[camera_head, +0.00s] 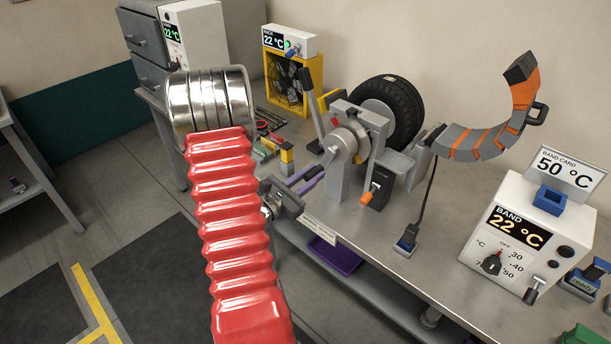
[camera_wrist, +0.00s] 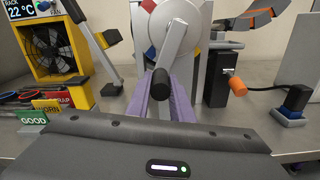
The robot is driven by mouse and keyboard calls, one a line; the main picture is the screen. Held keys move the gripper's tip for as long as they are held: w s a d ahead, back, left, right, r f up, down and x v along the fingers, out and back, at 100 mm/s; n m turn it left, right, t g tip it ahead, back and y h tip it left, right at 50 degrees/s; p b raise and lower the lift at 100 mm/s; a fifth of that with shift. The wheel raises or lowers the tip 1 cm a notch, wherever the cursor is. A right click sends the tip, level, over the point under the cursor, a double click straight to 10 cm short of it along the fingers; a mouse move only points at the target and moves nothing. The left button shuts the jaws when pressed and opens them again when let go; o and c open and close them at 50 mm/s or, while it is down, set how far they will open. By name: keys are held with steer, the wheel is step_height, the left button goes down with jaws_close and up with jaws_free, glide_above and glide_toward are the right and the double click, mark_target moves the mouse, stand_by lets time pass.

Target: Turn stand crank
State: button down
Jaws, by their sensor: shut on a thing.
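The stand (camera_head: 345,175) is a grey frame on the bench with a black tyre (camera_head: 398,105) behind it. On its front is a round pale disc (camera_head: 347,142) with small coloured marks; it also shows in the wrist view (camera_wrist: 160,45). The crank is a metal arm (camera_wrist: 174,48) slanting down from the disc to a black grip (camera_wrist: 160,93). My gripper (camera_head: 312,177), with purple fingers, reaches the stand from the front left. In the wrist view my gripper (camera_wrist: 165,88) is shut on the black grip, a finger on each side. The finger contact is partly hidden by the grip.
A yellow fan (camera_wrist: 60,60) and a lever (camera_head: 310,103) stand left of the stand. A black box with an orange knob (camera_wrist: 237,87) is close on the right. An orange and grey curved band (camera_head: 485,140) and a band controller (camera_head: 510,235) are farther right.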

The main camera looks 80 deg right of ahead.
steer(key=shift+d, duration=0.1)
steer(key=c, duration=1.6)
jaws_free()
steer(key=shift+s, duration=0.1)
steer(key=shift+o, duration=0.2)
steer(key=shift+v, duration=0.85)
steer(key=v, duration=1.2)
steer(key=shift+f, duration=0.15)
